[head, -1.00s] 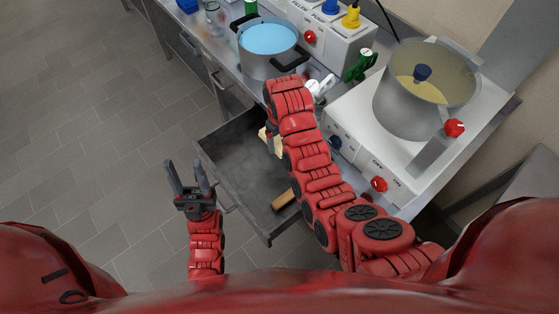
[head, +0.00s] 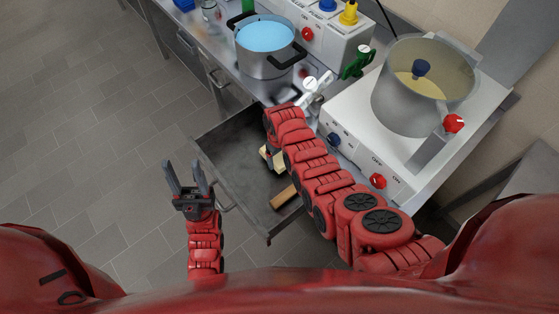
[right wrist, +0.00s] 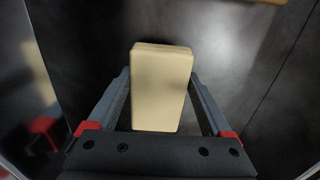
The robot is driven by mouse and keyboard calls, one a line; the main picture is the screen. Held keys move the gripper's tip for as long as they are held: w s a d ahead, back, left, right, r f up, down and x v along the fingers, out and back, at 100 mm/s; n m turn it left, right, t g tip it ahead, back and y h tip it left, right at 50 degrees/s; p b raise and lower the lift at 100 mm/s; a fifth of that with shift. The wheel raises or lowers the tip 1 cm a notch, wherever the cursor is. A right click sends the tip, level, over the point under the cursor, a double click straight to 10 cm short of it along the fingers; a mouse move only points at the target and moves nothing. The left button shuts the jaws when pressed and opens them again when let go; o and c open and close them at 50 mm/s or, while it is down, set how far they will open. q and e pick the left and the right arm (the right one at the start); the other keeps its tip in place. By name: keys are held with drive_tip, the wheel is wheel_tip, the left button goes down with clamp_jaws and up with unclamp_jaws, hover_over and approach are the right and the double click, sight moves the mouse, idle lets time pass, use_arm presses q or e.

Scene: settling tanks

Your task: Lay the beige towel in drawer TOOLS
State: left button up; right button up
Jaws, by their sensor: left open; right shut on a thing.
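The beige towel (right wrist: 161,88) is a folded block between the fingers of my right gripper (right wrist: 160,100) in the right wrist view. My right gripper is shut on it. In the head view a pale part of the towel (head: 265,153) shows beside my right arm, over the open drawer (head: 232,165). I cannot tell whether the towel touches the drawer floor. The drawer's label is not visible. My left gripper (head: 187,178) is open and empty, outside the drawer to its left.
A brown wooden piece (head: 284,196) lies in the drawer near its front end. Above on the counter stand a pot of blue liquid (head: 264,65), a large lidded pot (head: 410,100) and a white unit with red knobs (head: 378,181). The tiled floor at left is clear.

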sight(280, 162)
wheel_tip(280, 162, down, 2)
drive_tip(key=shift+f, duration=0.35)
drive_tip(key=shift+f+b, duration=0.25)
drive_tip(key=shift+b, duration=0.2)
drive_tip(key=o, duration=1.1)
drive_tip(key=shift+r, duration=0.1)
